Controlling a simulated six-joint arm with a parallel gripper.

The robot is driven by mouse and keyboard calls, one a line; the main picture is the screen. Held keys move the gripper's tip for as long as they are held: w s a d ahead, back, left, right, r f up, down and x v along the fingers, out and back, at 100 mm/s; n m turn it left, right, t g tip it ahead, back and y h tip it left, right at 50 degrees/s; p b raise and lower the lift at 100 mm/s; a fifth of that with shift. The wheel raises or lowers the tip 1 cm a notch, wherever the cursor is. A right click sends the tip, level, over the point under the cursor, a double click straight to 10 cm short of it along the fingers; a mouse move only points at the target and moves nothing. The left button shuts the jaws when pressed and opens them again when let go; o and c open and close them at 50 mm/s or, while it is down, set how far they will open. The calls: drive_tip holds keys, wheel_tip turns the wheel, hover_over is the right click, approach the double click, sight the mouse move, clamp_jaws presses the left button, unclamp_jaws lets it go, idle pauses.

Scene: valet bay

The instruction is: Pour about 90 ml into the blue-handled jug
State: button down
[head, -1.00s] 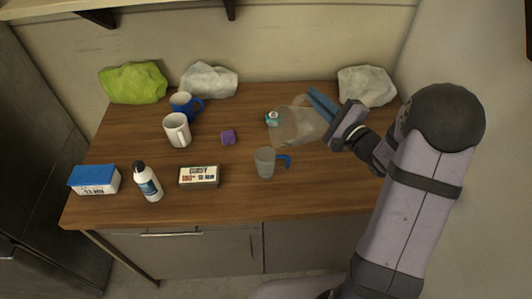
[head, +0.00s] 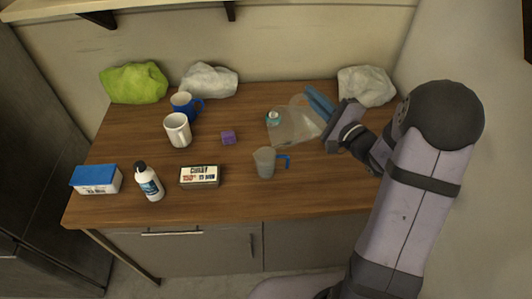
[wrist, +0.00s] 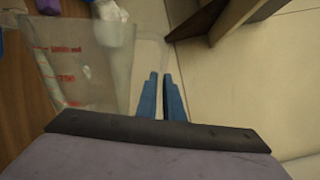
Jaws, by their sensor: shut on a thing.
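The blue-handled jug (head: 265,163) is a small clear jug standing upright on the table, its handle to the right. I cannot make out any liquid level in it. My gripper (head: 318,102) is shut on the handle of a larger clear jug (head: 292,126), which is tilted to the left, behind and right of the blue-handled jug. In the wrist view, the larger jug (wrist: 80,65) shows red measure marks, and my blue fingers (wrist: 161,95) close at its pale handle. No stream is visible between the jugs.
A teal-topped item (head: 273,118) is by the larger jug's left edge. A labelled box (head: 200,176), purple cube (head: 228,137), white mug (head: 177,130), blue mug (head: 184,104) and white bottle (head: 148,182) stand to the left. The front right tabletop is clear.

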sight(306, 95)
drive_tip(key=shift+s+a+r+n+b, duration=0.3)
drive_tip(key=shift+a+r+n+b, duration=0.1)
drive_tip(key=shift+a+b, duration=0.15)
drive_tip(key=shift+s+a+r+n+b, duration=0.3)
drive_tip(key=shift+a+r+n+b, duration=0.1)
drive_tip(key=shift+a, duration=0.25)
idle(1.9)
drive_tip(key=shift+w+d+p, duration=0.1)
drive_tip(key=shift+d+p, duration=0.15)
drive_tip(key=shift+p, duration=0.05)
drive_tip(key=d+f+m, duration=0.1)
drive_tip(key=w+d+f+m, duration=0.1)
drive_tip(key=d+f+m, duration=0.1)
drive_tip(key=f, duration=0.1)
drive_tip(key=shift+w+d+b, duration=0.25)
drive_tip(key=shift+w+b, duration=0.1)
drive_tip(key=shift+w, duration=0.05)
drive_tip(key=shift+w+d+r, duration=0.1)
drive_tip(key=shift+d, duration=0.05)
drive_tip(key=shift+r, duration=0.1)
drive_tip(key=shift+w+d+f+m+b, duration=0.15)
drive_tip(key=shift+d+f+m+b, duration=0.1)
drive_tip(key=shift+f+m+b, duration=0.25)
drive_tip(key=shift+w+d+f+m+b, duration=0.1)
drive_tip(key=shift+d+f+m+b, duration=0.15)
drive_tip(key=shift+f+m, duration=0.25)
drive_tip(key=shift+f, duration=0.1)
drive_tip(key=shift+d+f, duration=0.1)
drive_tip(key=shift+d, duration=0.05)
idle(0.5)
